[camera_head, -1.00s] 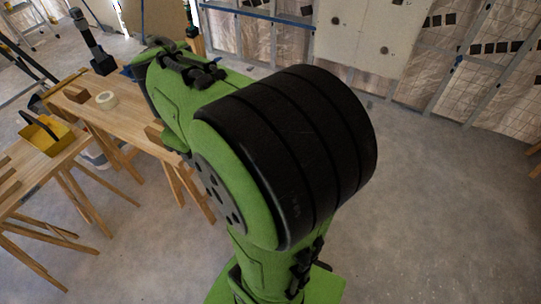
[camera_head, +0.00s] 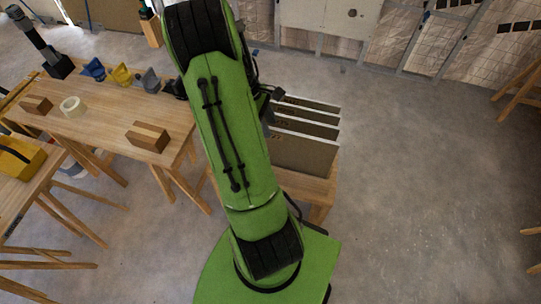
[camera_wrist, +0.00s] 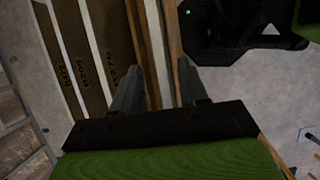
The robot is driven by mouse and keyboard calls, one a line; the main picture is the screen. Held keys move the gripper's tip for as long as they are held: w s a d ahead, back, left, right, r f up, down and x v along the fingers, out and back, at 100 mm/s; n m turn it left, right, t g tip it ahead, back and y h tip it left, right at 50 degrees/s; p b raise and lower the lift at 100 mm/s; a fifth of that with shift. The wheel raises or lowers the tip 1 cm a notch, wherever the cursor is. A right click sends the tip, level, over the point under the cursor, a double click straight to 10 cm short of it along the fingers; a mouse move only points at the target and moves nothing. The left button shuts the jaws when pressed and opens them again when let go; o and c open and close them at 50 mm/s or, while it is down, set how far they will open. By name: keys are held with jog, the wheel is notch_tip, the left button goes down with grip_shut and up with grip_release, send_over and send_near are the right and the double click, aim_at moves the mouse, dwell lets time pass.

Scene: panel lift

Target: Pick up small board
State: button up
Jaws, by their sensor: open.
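Several upright boards (camera_head: 306,150) with pale top edges stand in a row on a wooden stand (camera_head: 315,190), right of my arm in the head view. In the wrist view, boards (camera_wrist: 78,42) with brown faces, white edges and printed marks lie left of my gripper (camera_wrist: 158,82). My gripper is open, its two fingers pointing away from the wrist. Wooden strips (camera_wrist: 160,45) run between the fingers; I cannot tell whether they belong to the stand or a board. Nothing is visibly gripped. Which board is the small one is unclear. My arm hides part of the row.
A wooden table (camera_head: 100,125) at left holds a tape roll (camera_head: 73,106), wood blocks (camera_head: 147,137) and clamp-like tools. A yellow box (camera_head: 18,158) sits on another table. Open concrete floor (camera_head: 420,200) lies to the right. A framed wall stands behind.

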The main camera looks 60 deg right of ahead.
jog(key=x, duration=0.5)
jog(key=shift+f, duration=0.25)
jog(key=shift+s+a+r, duration=0.1)
jog(key=shift+a, duration=0.05)
jog(key=shift+c, duration=0.4)
grip_shut()
dwell(0.5)
